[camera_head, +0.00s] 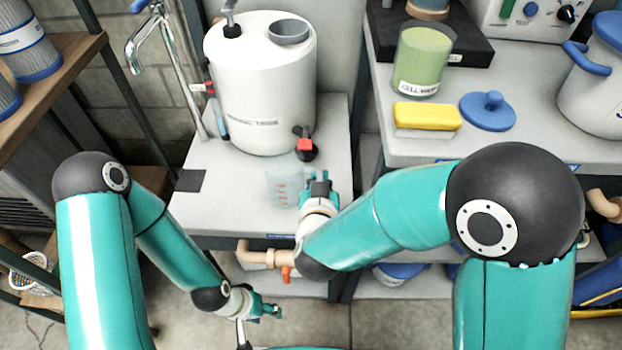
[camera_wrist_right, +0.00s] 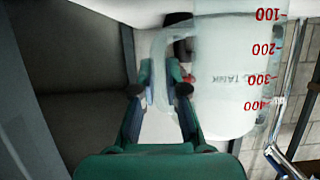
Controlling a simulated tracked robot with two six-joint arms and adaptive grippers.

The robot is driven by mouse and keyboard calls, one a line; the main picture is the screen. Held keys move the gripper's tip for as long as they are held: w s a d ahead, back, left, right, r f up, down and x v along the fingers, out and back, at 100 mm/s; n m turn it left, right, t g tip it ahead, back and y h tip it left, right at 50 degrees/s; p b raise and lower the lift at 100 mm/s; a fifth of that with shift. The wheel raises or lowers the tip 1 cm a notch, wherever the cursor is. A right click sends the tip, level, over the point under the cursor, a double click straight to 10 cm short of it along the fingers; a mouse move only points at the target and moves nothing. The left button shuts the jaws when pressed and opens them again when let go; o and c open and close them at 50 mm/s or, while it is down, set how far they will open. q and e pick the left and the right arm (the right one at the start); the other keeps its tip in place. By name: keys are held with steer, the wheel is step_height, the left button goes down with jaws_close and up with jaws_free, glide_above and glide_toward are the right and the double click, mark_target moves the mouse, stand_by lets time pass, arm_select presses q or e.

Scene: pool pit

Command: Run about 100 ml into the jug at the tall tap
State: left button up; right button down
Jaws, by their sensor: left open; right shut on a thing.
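The jug (camera_head: 285,186) is clear with red graduation marks. It is at the bench's front, left of my right gripper (camera_head: 320,188), and I cannot tell whether it touches the bench. In the right wrist view, my right gripper (camera_wrist_right: 160,88) is shut on the jug's handle, and the jug (camera_wrist_right: 228,60) appears upside down in the picture with no liquid visible. The tall tap (camera_head: 172,50) is chrome with a blue lever and stands at the bench's back left, apart from the jug. My left gripper (camera_head: 268,308) is open and empty, low in front of the bench.
A white tank (camera_head: 258,95) with a red-handled tap (camera_head: 304,144) stands behind the jug. A dark mat (camera_head: 190,181) lies at the bench's left edge. On the right bench are a green beaker (camera_head: 422,60), a yellow sponge (camera_head: 426,115) and a blue lid (camera_head: 488,110).

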step_height(320, 180, up, 20)
steer(key=p, duration=0.7)
